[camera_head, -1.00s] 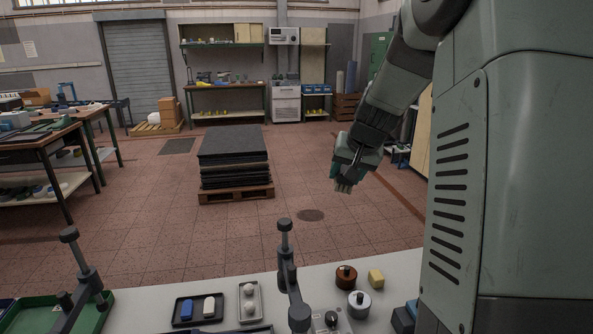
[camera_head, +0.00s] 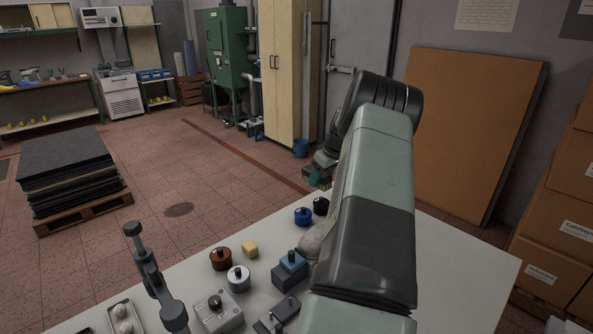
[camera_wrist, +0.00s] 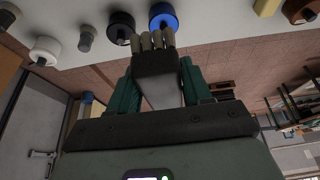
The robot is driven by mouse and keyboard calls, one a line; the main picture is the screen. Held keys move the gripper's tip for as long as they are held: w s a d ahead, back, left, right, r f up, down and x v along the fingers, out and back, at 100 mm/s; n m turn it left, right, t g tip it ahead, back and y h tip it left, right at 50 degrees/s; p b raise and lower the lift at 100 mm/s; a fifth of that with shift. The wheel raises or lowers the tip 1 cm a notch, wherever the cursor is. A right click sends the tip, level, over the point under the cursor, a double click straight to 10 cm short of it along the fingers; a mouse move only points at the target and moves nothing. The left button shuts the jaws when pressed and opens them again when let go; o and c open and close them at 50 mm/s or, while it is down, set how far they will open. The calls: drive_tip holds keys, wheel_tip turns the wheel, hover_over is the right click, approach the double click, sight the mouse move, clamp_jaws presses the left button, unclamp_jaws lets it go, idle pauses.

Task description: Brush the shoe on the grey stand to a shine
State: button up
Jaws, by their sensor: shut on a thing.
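My gripper (camera_wrist: 155,85) has teal fingers and is shut on a dark grey brush (camera_wrist: 160,68) with several beige bristle tufts. In the head view my gripper (camera_head: 318,174) is small, beyond the table's far edge and partly behind my arm. A grey post stand (camera_head: 150,278) is at the lower left of the head view. I see no shoe on its visible part. A pale beige rounded thing (camera_head: 312,238) is on the table, partly hidden by my arm; I cannot tell what it is.
Cardboard boxes (camera_head: 568,190) stand at right.

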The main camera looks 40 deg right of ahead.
drive_tip(key=shift+s+d+f, duration=0.2)
drive_tip(key=shift+d+f, duration=0.1)
drive_tip(key=shift+f, duration=0.2)
drive_tip(key=f, duration=0.4)
drive_tip(key=shift+d+f, duration=0.25)
drive_tip(key=shift+f, duration=0.05)
drive_tip(key=shift+d+f, duration=0.25)
drive_tip(key=shift+d, duration=0.5)
drive_tip(key=shift+d+f, duration=0.3)
drive_tip(key=shift+d, duration=0.4)
drive_tip(key=shift+d+f, duration=0.25)
drive_tip(key=shift+d, duration=0.5)
drive_tip(key=shift+s, duration=1.15)
